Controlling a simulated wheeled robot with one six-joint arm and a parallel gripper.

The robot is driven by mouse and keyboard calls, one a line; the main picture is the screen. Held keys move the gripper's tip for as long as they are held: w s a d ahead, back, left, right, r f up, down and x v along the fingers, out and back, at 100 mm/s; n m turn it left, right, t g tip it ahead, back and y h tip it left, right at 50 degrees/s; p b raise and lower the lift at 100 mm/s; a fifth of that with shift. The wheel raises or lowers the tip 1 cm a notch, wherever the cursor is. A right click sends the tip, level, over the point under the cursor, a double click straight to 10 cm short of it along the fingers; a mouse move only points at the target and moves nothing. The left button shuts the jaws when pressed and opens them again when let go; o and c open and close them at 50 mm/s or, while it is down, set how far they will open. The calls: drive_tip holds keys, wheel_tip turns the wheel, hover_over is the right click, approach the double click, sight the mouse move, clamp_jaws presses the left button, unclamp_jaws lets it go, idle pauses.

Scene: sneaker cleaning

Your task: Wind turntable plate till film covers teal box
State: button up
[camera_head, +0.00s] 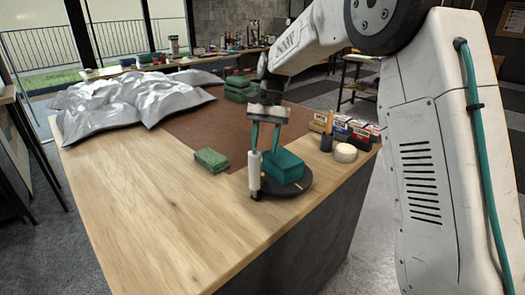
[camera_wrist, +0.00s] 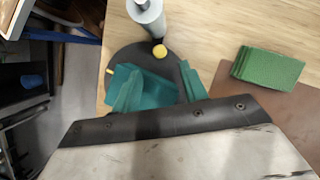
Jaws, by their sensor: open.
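The teal box (camera_head: 286,168) sits on the dark round turntable plate (camera_head: 301,184) near the table's right edge. A white upright film roll (camera_head: 255,173) stands at the plate's left edge; its grey end shows in the wrist view (camera_wrist: 146,14). No film is visible on the box. My gripper (camera_head: 265,148) is open with teal fingers pointing down over the box's back left part. In the wrist view the box (camera_wrist: 154,88) shows between the fingers; contact cannot be told.
A green block (camera_head: 211,160) lies left of the plate. Small boxes (camera_head: 345,130) and a white round tub (camera_head: 345,153) stand to the right. Silver bags (camera_head: 130,100) and stacked green blocks (camera_head: 238,88) lie behind. The table's front left (camera_head: 150,220) is clear.

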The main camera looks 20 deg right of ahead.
sight(263, 176)
drive_tip(key=f+m, duration=0.1)
drive_tip(key=f, duration=0.1)
drive_tip(key=s+a+f+m, duration=0.1)
drive_tip(key=f, duration=0.2)
drive_tip(key=s+f+y, duration=0.1)
drive_tip(key=f, duration=0.1)
drive_tip(key=shift+s+a+f+m+t, duration=0.2)
drive_tip(key=shift+m+t, duration=0.1)
drive_tip(key=shift+m, duration=0.1)
drive_tip(key=shift+r, duration=0.1)
clamp_jaws()
drive_tip(key=shift+s+d+n+h, duration=0.25)
drive_tip(key=shift+s+n, duration=0.25)
drive_tip(key=shift+n, duration=0.3)
